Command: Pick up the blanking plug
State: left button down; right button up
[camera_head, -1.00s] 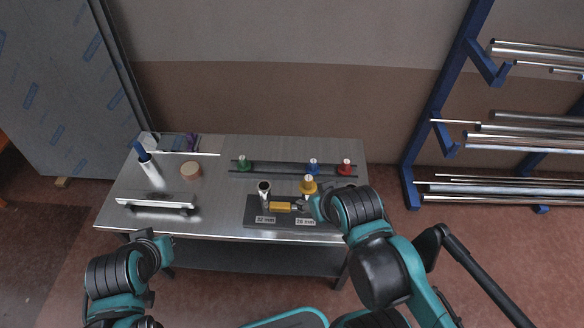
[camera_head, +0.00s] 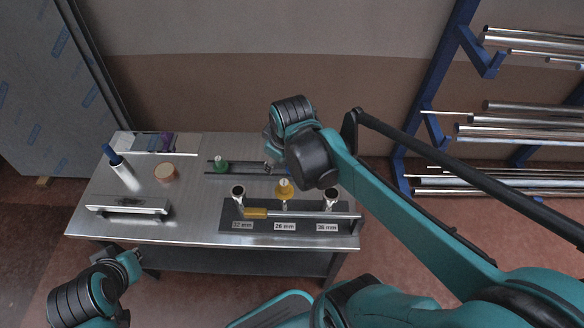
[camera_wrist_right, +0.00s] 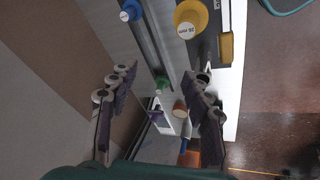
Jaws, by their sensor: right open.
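Several plugs are in view. The yellow plug (camera_head: 284,187) stands at the "26 mm" label and shows marked "26 mm" in the right wrist view (camera_wrist_right: 190,16). A green plug (camera_head: 221,167) sits on the back rail; it also shows in the right wrist view (camera_wrist_right: 161,84). A blue plug (camera_wrist_right: 131,10) is at the top of that view; in the head view my right arm mostly hides it. The red plug is hidden. My right gripper (camera_head: 269,166) is over the rail, right of the green plug, open and empty (camera_wrist_right: 161,105). My left gripper (camera_head: 132,266) is in front of the table, jaws unclear.
The dark fixture (camera_head: 283,227) holds open tubes at 32 mm (camera_head: 238,192) and 36 mm (camera_head: 330,193). A yellow-handled rod (camera_head: 256,213) lies across it. A tan roll (camera_head: 165,173), a blue-capped bottle (camera_head: 122,172) and a metal bar (camera_head: 128,207) are at left.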

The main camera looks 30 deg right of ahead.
jog(key=w+d+f+n+g+b, duration=0.1)
jog(key=w+d+f+n, duration=0.2)
jog(key=w+f, duration=0.1)
jog(key=w+d+f+n+g+b, duration=0.1)
jog(key=w+d+f+n+g, duration=0.1)
jog(key=f, duration=0.4)
jog(key=w+d+f+n+g+b, duration=0.1)
jog(key=w+d+f+n, duration=0.3)
jog(key=w+d+f, duration=0.1)
jog(key=shift+w+d+f, duration=0.25)
jog(key=shift+w+f, duration=0.1)
jog(key=shift+f, duration=0.05)
notch_tip(320, 180, down, 3)
jog(key=shift+d+f+n+b, duration=0.15)
jog(key=shift+n+b, duration=0.15)
jog(key=shift+b, duration=0.3)
jog(key=f+b, duration=0.2)
jog(key=f, duration=0.3)
jog(key=shift+s+d+b, duration=0.2)
jog(key=shift+s+b, duration=0.05)
jog(key=shift+b, duration=0.15)
jog(key=shift+r, duration=0.1)
grip_shut()
